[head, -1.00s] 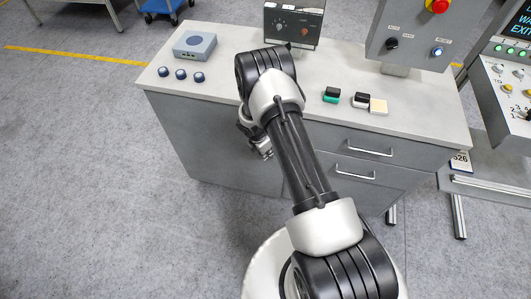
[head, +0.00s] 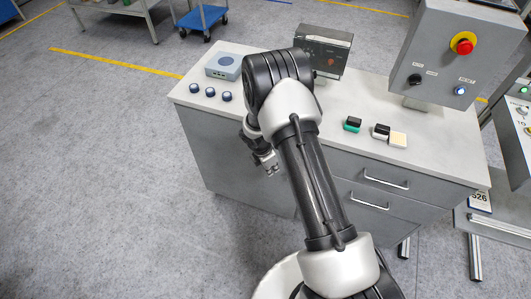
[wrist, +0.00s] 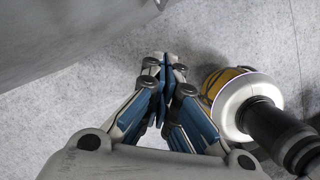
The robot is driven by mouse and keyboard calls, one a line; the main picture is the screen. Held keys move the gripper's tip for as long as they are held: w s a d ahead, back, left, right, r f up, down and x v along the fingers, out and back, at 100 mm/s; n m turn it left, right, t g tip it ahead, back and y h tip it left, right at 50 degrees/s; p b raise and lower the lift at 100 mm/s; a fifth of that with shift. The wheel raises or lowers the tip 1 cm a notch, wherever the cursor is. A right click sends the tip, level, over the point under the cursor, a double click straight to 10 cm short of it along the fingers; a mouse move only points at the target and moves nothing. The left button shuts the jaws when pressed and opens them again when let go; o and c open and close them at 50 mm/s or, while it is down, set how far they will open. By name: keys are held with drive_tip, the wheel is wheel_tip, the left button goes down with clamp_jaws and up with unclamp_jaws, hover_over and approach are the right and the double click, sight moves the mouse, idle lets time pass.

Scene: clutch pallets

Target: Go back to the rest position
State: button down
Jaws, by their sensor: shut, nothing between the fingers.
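My gripper (wrist: 165,68) is shut and empty in the wrist view, with its fingertips together above the grey floor. In the head view my gripper (head: 270,170) hangs in front of the grey workbench (head: 235,155), partly hidden by my arm. It is apart from the bench and below its top.
On the bench top (head: 440,150) stand a grey-blue box (head: 223,67), several dark blue knobs (head: 210,92), a dark control unit (head: 325,50), small blocks (head: 352,125) and a control box with a red button (head: 463,45). Free floor (head: 90,180) lies to the left.

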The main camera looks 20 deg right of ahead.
drive_tip(key=shift+r, duration=0.2)
drive_tip(key=s+r+m+t, duration=0.1)
drive_tip(key=s+r+m, duration=0.15)
drive_tip(key=r, duration=0.75)
drive_tip(key=s+r+m, duration=0.2)
drive_tip(key=r+m, duration=0.2)
drive_tip(key=r, duration=0.6)
drive_tip(key=s+r+m+t, duration=0.15)
drive_tip(key=r+m, duration=0.25)
drive_tip(key=r, duration=0.6)
drive_tip(key=s+a+r+m+y, duration=0.1)
drive_tip(key=s+a+r+m, duration=0.1)
drive_tip(key=s, duration=0.5)
drive_tip(key=s+a+r+m+t+y, duration=0.1)
drive_tip(key=s+r+m, duration=0.3)
drive_tip(key=s, duration=0.4)
drive_tip(key=s+a+r+m, duration=0.2)
drive_tip(key=s+r+m, duration=0.2)
drive_tip(key=s, duration=0.3)
drive_tip(key=shift+s+a+r+y, duration=0.3)
drive_tip(key=shift+a+r+y, duration=0.1)
drive_tip(key=shift+r, duration=0.1)
drive_tip(key=shift+d+t, duration=0.15)
drive_tip(key=shift+t, duration=0.1)
